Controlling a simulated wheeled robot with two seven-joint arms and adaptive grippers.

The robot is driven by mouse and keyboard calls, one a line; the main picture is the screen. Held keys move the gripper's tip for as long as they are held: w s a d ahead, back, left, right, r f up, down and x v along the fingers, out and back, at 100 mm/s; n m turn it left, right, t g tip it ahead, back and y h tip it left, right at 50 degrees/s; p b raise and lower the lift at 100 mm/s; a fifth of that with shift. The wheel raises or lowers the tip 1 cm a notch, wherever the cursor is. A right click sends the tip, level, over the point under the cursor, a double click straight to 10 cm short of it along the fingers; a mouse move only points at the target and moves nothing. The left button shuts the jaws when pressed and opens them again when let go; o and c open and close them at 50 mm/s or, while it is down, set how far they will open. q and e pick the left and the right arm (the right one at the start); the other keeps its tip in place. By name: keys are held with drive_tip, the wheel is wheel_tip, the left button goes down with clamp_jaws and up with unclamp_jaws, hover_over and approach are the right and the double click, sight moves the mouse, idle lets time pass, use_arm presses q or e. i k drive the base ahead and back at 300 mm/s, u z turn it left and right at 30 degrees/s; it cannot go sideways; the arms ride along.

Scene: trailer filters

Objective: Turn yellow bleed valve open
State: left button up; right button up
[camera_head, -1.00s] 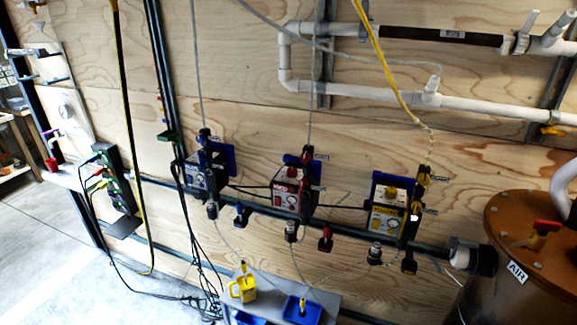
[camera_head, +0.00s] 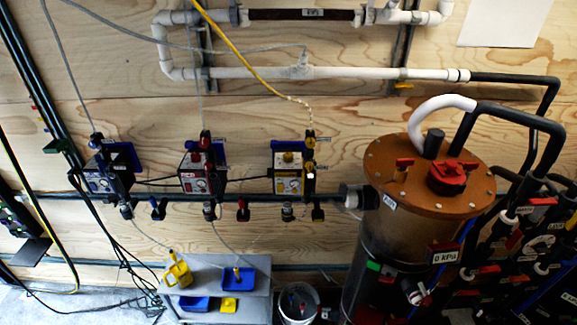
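The yellow filter unit (camera_head: 288,182) is the rightmost of three units on the plywood wall, with a blue bracket behind it. Small yellow valve parts (camera_head: 309,142) sit on the pipe at its right side, where the yellow hose comes down. A black-handled fitting (camera_head: 318,213) hangs below it on the dark rail. Which of these is the bleed valve, and how its handle is set, is too small to tell. Neither of my grippers is in view.
A brown-topped tank (camera_head: 430,178) with red handles stands right of the units, with black hoses and valves beyond.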

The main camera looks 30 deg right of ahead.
sight(308, 165)
drive_tip(key=z, duration=3.9)
drive_tip(key=k, duration=0.6)
drive_tip(key=u, duration=2.7)
